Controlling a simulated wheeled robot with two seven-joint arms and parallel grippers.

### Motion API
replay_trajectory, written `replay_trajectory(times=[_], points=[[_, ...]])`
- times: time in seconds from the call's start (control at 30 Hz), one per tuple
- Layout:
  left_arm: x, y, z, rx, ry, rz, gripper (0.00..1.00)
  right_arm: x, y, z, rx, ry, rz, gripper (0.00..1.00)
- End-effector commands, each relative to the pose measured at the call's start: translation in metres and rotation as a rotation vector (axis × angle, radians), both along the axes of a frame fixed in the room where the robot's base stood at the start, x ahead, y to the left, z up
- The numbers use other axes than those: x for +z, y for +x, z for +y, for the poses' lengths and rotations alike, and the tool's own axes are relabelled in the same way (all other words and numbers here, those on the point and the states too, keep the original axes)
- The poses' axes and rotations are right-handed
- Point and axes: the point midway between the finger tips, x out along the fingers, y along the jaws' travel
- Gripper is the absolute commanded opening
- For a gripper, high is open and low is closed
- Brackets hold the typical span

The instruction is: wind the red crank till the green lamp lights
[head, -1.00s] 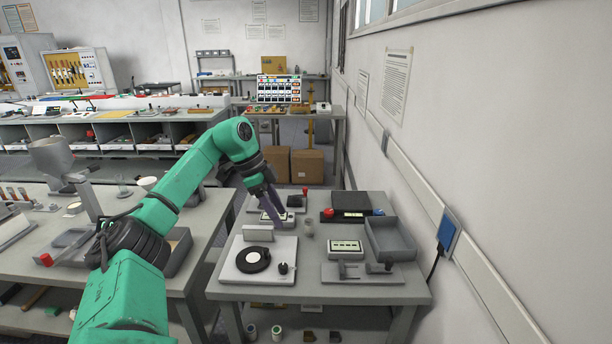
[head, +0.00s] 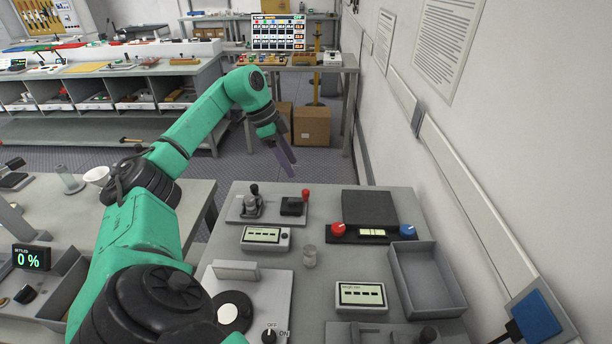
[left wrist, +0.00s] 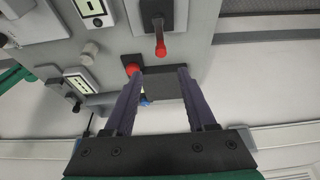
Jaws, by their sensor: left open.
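A red-tipped handle (head: 305,194), which looks like the crank, stands on a black block (head: 291,206) at the back left of the grey table. In the left wrist view the red handle (left wrist: 160,46) points toward my gripper, just beyond the fingertips. My left gripper (head: 289,168) is open and empty, with its fingers hanging above and behind the handle in the head view. The open fingers also show in the left wrist view (left wrist: 159,72). I see no gap closed on the handle. I cannot make out a lit green lamp. My right gripper is out of view.
A black panel (head: 372,236) with a red knob (head: 338,229) and a blue knob is to the right. A grey tray (head: 428,280), meters (head: 266,238) and a small grey cylinder (head: 310,256) stand nearby. The wall is close on the right.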

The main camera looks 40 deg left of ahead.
Motion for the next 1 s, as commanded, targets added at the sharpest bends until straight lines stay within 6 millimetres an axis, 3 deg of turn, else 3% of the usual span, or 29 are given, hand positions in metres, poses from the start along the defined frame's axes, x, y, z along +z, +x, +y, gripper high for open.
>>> replay_trajectory(times=[0.17,0.4,0.73,0.77,0.9,1.0], points=[[-0.045,0.011,-0.016,-0.003,-0.003,0.006,0.56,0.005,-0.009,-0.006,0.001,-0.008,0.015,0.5],[-0.092,0.025,-0.03,0.001,-0.003,0.002,0.56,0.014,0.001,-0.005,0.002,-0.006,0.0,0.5],[-0.103,0.027,-0.032,0.0,0.001,0.001,0.56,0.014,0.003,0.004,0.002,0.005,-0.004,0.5],[-0.103,0.027,-0.032,0.0,0.001,0.001,0.52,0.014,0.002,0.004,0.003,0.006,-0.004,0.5],[-0.103,0.027,-0.032,0.0,0.001,0.001,0.0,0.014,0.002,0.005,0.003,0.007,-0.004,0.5],[-0.102,0.027,-0.032,0.0,0.001,0.001,0.0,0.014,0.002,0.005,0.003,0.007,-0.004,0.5]])
